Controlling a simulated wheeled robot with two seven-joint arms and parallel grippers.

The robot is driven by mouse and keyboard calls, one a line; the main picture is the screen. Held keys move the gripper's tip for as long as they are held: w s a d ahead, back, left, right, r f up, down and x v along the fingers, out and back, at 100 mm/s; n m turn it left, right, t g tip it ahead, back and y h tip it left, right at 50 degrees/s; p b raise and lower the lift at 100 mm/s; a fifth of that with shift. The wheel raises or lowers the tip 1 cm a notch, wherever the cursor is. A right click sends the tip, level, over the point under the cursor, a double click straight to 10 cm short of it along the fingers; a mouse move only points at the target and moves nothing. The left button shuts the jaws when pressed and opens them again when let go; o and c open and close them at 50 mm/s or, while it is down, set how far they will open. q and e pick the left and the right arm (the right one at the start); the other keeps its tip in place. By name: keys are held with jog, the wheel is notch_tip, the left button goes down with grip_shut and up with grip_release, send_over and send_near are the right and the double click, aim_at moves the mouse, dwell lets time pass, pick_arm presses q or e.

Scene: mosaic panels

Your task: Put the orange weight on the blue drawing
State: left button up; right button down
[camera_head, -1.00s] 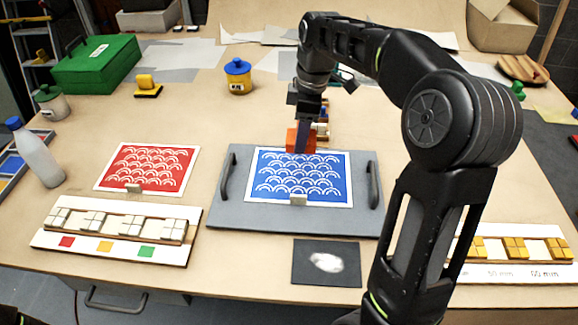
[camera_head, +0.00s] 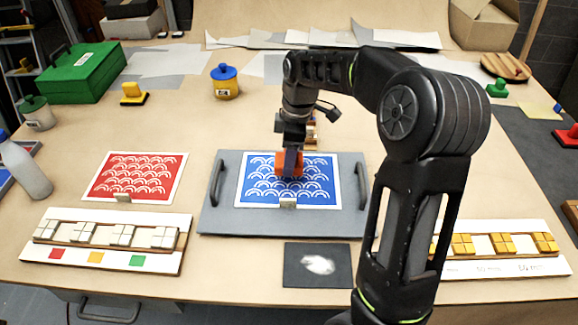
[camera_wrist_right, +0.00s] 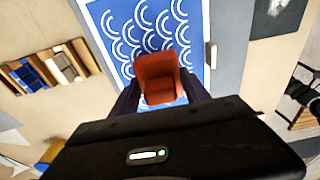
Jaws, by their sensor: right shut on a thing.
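The blue drawing (camera_head: 315,190), a white-bordered sheet with white arcs, lies on a grey board (camera_head: 352,215) with two dark handles. My right gripper (camera_head: 290,168) is shut on the orange weight (camera_head: 283,158), over the upper middle of the blue drawing. The weight also shows between the fingers in the right wrist view (camera_wrist_right: 158,75), with the blue drawing (camera_wrist_right: 130,25) behind it. I cannot tell whether the weight touches the sheet. My left gripper is not in view.
A red drawing (camera_head: 135,176) lies left of the board. A tile rack (camera_head: 100,245) stands at the front left, and a dark card (camera_head: 300,278) lies in front of the board. A small wooden rack (camera_wrist_right: 45,70) is close to the gripper in the right wrist view.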

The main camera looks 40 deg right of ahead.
jog(key=shift+f+p, duration=0.3)
jog(key=shift+f, duration=1.55)
jog(key=shift+f, duration=0.1)
jog(key=c, duration=0.5)
grip_release()
jog(key=r, duration=0.8)
jog(key=s+d+r+b, duration=0.1)
jog(key=r, duration=0.3)
